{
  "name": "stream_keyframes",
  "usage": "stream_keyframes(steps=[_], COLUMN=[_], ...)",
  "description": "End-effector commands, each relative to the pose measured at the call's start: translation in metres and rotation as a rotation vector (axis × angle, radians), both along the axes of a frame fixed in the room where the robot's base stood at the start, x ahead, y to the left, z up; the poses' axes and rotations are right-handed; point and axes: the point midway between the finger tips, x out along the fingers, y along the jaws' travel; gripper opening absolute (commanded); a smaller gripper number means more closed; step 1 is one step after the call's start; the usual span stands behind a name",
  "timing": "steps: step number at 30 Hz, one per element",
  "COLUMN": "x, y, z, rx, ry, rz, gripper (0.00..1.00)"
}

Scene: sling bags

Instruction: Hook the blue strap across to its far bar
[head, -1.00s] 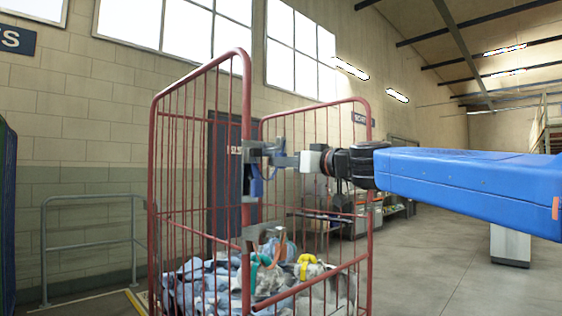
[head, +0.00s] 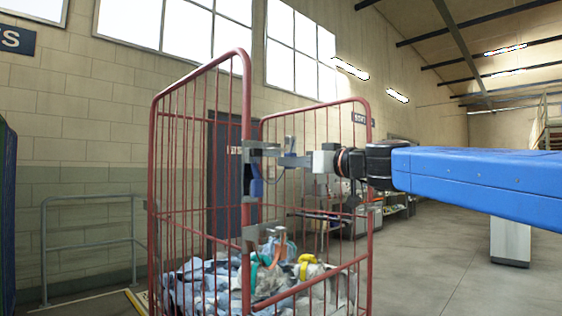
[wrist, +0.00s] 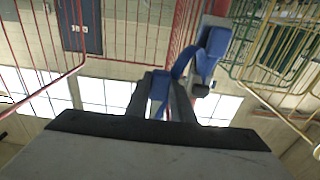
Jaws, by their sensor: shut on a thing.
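The blue strap (head: 256,184) hangs at the upper bracket on the near post of the red cage trolley (head: 247,100). In the wrist view the blue strap (wrist: 214,42) runs from a fitting on the post to my gripper (wrist: 170,92). My gripper is shut on its blue end, which shows between and beside the fingers. In the head view my gripper (head: 292,160) is level with the upper bracket, just right of the post and across the open front. The cage's other upright bar (head: 369,180) stands to the right, behind my wrist, with a small grey fitting.
Grey-blue laundry (head: 200,285) fills the cage bottom. A grey rail (head: 90,198) stands at left. Green and yellow cage bars (wrist: 275,50) show in the wrist view.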

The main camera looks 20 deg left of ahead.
Motion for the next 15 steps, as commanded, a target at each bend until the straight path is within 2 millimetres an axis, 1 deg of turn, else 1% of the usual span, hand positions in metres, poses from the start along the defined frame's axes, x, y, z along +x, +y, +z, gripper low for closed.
stream_keyframes(steps=[15], x=[-0.008], y=[-0.019], z=[-0.001], rx=[0.0], ry=[-0.001], rz=[0.001], gripper=[0.0])
